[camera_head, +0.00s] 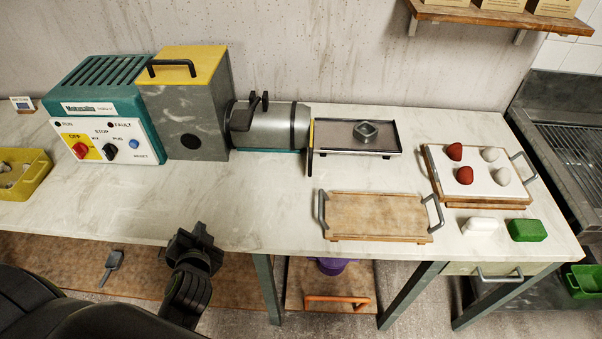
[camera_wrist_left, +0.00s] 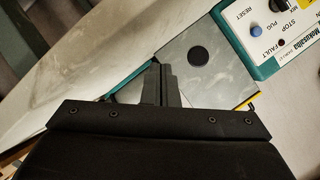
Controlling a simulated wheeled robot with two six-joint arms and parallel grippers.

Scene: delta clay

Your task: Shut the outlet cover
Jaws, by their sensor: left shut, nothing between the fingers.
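The pug mill's metal barrel (camera_head: 270,125) lies on the bench, its outlet end to the right. A thin, dark plate with a yellow edge, apparently the outlet cover (camera_head: 310,150), stands upright and edge-on at that end. It juts toward the bench front, and its exact angle is hard to tell. My left gripper (camera_head: 195,240) is at the bench's front edge, left of and well apart from the cover. In the left wrist view its fingers (camera_wrist_left: 160,85) are together and empty, with the grey hopper box (camera_wrist_left: 200,70) beyond. The cover is not clear in that view.
The teal control box (camera_head: 105,110) and grey hopper (camera_head: 185,120) stand left of the barrel. A tray (camera_head: 385,135) sits right of the cover, and a wooden board with handles (camera_head: 375,215) lies in front. The bench before the barrel is clear.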

